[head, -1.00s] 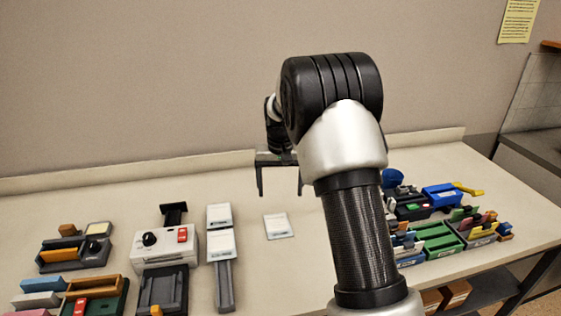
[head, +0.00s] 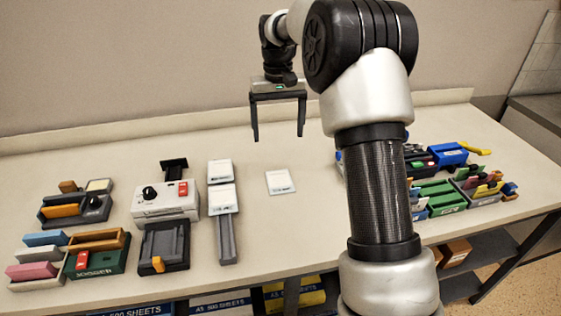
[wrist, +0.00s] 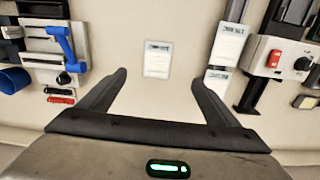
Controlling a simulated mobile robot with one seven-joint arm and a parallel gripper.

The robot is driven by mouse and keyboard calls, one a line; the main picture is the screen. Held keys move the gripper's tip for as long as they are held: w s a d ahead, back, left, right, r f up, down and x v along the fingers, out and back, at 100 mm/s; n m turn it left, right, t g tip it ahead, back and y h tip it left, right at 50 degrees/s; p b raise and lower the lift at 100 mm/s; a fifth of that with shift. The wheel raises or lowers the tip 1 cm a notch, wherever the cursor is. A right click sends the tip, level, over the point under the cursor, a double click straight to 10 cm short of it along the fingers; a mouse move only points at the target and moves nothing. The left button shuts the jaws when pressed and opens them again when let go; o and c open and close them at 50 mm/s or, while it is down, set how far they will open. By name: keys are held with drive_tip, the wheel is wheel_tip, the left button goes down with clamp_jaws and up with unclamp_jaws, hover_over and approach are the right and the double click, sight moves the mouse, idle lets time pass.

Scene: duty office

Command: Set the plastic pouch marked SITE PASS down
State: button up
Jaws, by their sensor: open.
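A flat white pouch (head: 279,181) with a line of print too small to read lies alone on the bare table. It also shows in the wrist view (wrist: 158,58), flat and beyond my fingertips. My gripper (head: 278,137) is open and empty, above the table and apart from this pouch. Its two spread fingers also show in the wrist view (wrist: 159,77). Two similar white pouches (head: 219,170) (head: 222,197) lie at a grey rail (head: 227,240) to the left. I cannot read which pouch is marked SITE PASS.
A white device with a black knob and red switch (head: 166,201) stands left of the rail. Further left are a dark organizer (head: 75,211) and a green box (head: 98,262). Green trays (head: 436,200) and a blue item (head: 449,154) are at right. Table around the lone pouch is clear.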

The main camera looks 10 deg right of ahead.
hover_over(281, 185)
drive_tip(key=f, duration=1.2)
drive_tip(key=shift+a+f, duration=0.35)
drive_tip(key=shift+a, duration=0.05)
drive_tip(key=f, duration=0.4)
drive_tip(key=shift+d, duration=0.4)
drive_tip(key=shift+f, duration=0.65)
drive_tip(key=shift+f, duration=0.1)
drive_tip(key=c, duration=1.2)
